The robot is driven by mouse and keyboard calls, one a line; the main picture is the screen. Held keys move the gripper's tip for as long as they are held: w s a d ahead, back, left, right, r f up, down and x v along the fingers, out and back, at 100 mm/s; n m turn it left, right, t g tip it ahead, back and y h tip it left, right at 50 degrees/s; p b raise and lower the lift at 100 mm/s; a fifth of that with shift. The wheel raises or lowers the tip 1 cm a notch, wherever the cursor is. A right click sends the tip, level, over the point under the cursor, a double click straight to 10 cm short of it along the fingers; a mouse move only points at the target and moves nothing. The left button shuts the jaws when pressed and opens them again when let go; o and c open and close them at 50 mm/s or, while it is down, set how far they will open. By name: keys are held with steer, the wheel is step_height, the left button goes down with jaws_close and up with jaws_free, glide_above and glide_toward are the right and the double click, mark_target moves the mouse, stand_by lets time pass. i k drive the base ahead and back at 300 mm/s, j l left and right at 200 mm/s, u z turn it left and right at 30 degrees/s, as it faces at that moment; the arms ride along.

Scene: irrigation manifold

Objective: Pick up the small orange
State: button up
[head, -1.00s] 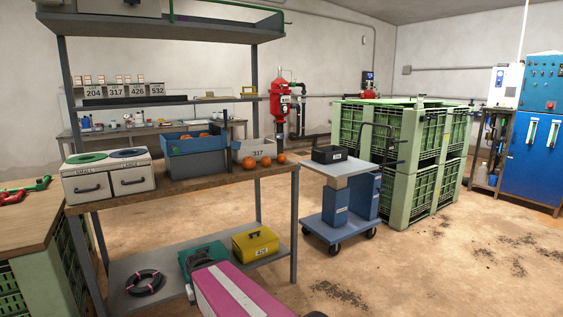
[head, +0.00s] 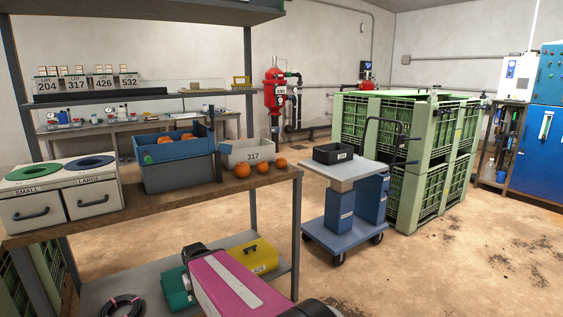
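Three oranges sit in a row on the wooden bench top near its right end: a left one (head: 242,170), a middle one (head: 263,167) and a right one (head: 282,163). The left one looks largest. The middle and right ones look smaller and close in size, so I cannot tell which is smallest. More oranges (head: 186,137) show inside the blue crate (head: 180,177). My gripper is not in view; my pink arm link shows at the bottom.
A shelf post (head: 297,235) and an overhead shelf (head: 150,12) frame the bench. A yellow box (head: 252,254) lies on the lower shelf.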

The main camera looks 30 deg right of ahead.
mark_target(280, 163)
steer(key=i+z, duration=0.1)
steer(key=z, duration=0.35)
steer(key=l+z, duration=0.1)
steer(key=z, duration=0.4)
steer(key=i+z, duration=0.15)
steer(key=z, duration=0.3)
